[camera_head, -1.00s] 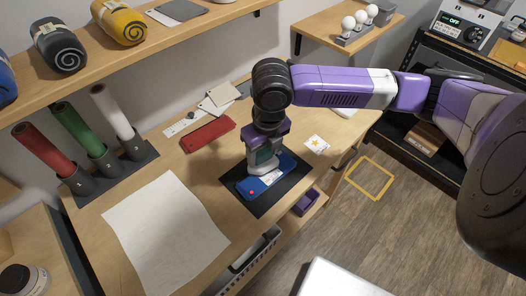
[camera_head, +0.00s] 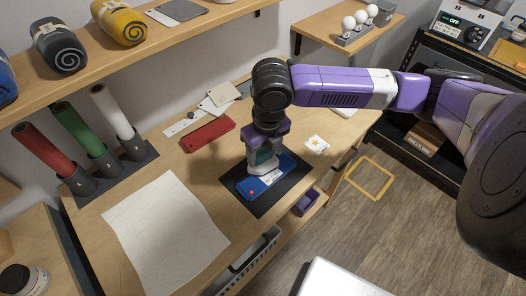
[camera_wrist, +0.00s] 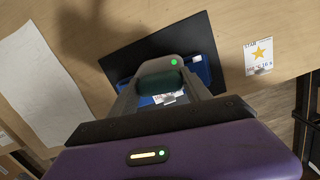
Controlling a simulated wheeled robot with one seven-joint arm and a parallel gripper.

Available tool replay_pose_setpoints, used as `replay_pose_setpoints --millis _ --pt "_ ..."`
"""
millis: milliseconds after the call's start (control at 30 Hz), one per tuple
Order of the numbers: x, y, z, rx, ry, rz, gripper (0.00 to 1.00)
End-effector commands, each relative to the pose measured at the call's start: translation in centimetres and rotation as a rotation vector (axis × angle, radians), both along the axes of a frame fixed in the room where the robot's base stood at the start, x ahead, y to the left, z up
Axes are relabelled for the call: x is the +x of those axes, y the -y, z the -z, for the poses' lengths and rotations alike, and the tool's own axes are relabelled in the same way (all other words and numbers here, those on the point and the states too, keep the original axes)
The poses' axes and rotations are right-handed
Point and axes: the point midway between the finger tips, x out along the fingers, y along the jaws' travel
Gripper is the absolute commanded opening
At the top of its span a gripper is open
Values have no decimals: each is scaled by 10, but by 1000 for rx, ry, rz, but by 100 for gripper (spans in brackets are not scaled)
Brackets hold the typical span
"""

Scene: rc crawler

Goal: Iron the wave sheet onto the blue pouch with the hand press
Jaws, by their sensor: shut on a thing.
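The blue pouch (camera_head: 249,189) lies on a black mat (camera_head: 268,209) on the table. A small white patch, seemingly the wave sheet (camera_head: 273,178), lies on the pouch; its print is too small to read. My gripper (camera_head: 264,156) points down and is shut on the grey hand press (camera_head: 263,167). The press stands over the pouch and looks to be on it, hiding part of the pouch and sheet. In the wrist view my gripper (camera_wrist: 160,90) has its fingers around the press's dark green handle (camera_wrist: 160,83). A green light glows on the press.
A star card (camera_head: 316,144) lies right of the mat. A red pouch-like item (camera_head: 208,134) lies behind it to the left. A large white sheet (camera_head: 165,232) covers the front left. Red, green and white rolls (camera_head: 118,112) stand in a rack at left.

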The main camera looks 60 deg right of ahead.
Motion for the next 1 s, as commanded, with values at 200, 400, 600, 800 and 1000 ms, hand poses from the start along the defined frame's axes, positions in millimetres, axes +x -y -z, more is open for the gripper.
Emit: replay_pose_setpoints --millis 200,400,600,800,1000 --pt "-1 0 2 1 -4 0 16" --pt "-1 0 -2 0 -3 0 16" --pt "0 0 -20 -1 -2 -1 16" --pt "0 0 -38 -1 0 -1 16" --pt "0 0 -56 -1 0 -1 16"
